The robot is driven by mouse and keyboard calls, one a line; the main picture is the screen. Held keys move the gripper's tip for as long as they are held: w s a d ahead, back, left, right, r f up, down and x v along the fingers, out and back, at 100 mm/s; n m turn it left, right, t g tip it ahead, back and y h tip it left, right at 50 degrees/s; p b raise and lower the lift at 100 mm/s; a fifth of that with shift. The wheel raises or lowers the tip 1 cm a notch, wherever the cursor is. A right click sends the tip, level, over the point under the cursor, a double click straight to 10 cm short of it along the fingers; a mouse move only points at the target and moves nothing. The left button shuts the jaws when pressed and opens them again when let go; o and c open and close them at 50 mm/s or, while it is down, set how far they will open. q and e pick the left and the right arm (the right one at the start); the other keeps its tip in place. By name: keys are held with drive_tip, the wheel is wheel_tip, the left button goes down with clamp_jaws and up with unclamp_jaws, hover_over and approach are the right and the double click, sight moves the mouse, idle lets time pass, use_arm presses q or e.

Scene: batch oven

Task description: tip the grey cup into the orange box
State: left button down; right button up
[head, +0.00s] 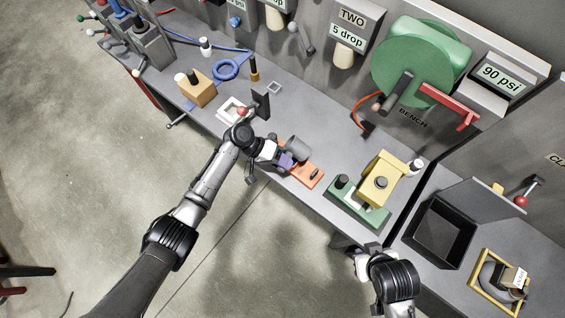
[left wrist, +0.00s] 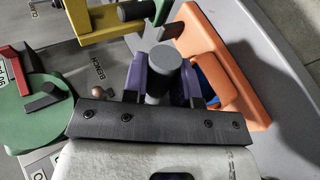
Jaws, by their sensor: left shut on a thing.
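My left gripper (head: 287,160) has purple fingers and is shut on the grey cup (head: 298,147). The cup looks tilted in the head view, beside and partly over the orange box (head: 314,183). In the left wrist view the grey cup (left wrist: 166,65) sits between the purple fingers, with the orange box (left wrist: 258,108) just to its right. Something blue (left wrist: 208,72) shows beside the cup there, partly hidden. The cup's contents are not visible. My right gripper (head: 362,264) is low in the head view, off the bench's front edge; its fingers are unclear.
A green base with a yellow block (head: 382,178) stands right of the orange box. A green drum with a red handle (head: 455,108) is behind. A wooden block (head: 196,90) and blue ring (head: 225,70) lie farther left. A black bin (head: 440,233) stands at right.

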use_arm(q)
drive_tip(key=shift+d+f+g+h+b, duration=0.1)
drive_tip(key=shift+f+g+h+b, duration=0.15)
drive_tip(key=shift+h+b, duration=0.45)
drive_tip(key=shift+f+g+h+b, duration=0.1)
drive_tip(key=shift+g+h+b, duration=0.15)
drive_tip(key=shift+h+b, duration=0.45)
drive_tip(key=shift+b, duration=0.65)
drive_tip(key=shift+r+h, duration=0.1)
drive_tip(key=shift+h, duration=0.2)
idle(0.4)
idle(0.5)
